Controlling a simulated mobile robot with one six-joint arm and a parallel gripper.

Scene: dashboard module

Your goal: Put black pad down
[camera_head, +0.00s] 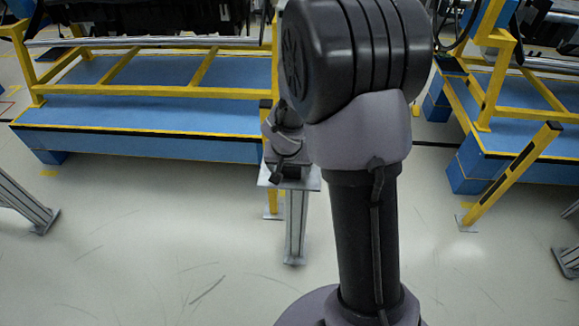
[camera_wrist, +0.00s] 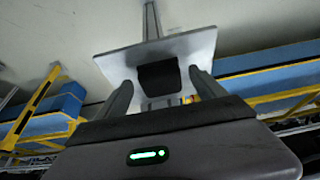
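The black pad (camera_wrist: 158,76) shows in the wrist view as a small dark piece, apparently resting on the flat grey metal plate (camera_wrist: 193,48). My gripper (camera_wrist: 160,77) has its two fingers spread, one on each side of the pad, with a visible gap to it on both sides. The gripper is open and empty. In the head view the same plate (camera_head: 307,184) tops a slim metal post, and my gripper (camera_head: 280,174) is just above it, partly hidden by my arm.
A long blue platform with a yellow frame (camera_head: 150,115) stands behind on the left. Another blue and yellow platform (camera_head: 500,140) is on the right, with a slanted yellow post (camera_head: 512,175). A grey metal post (camera_head: 28,205) stands at far left. The pale floor (camera_head: 150,265) in front is clear.

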